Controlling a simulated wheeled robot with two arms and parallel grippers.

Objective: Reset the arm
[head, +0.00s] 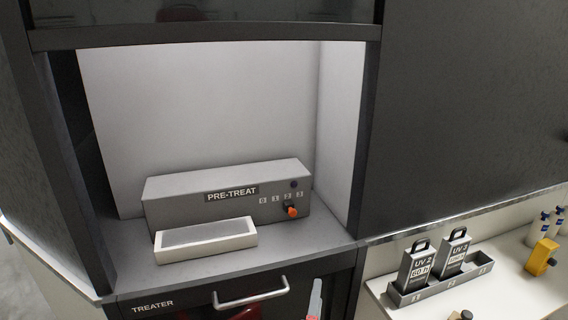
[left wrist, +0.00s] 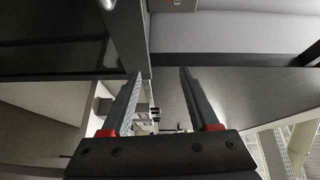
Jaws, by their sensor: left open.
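My left gripper (head: 315,298) shows only in part at the bottom edge of the head view, in front of the treater cabinet. A grey finger with a red base is visible there. In the left wrist view both fingers of the left gripper (left wrist: 160,74) are spread apart, with nothing between them. My right gripper is in neither view.
A grey PRE-TREAT unit (head: 227,193) with an orange knob (head: 292,211) and a white-rimmed tray (head: 206,233) stands in the recess. The TREATER front has a handle (head: 250,294). At right, a rack (head: 440,284) holds UV 2 and UV 3 blocks.

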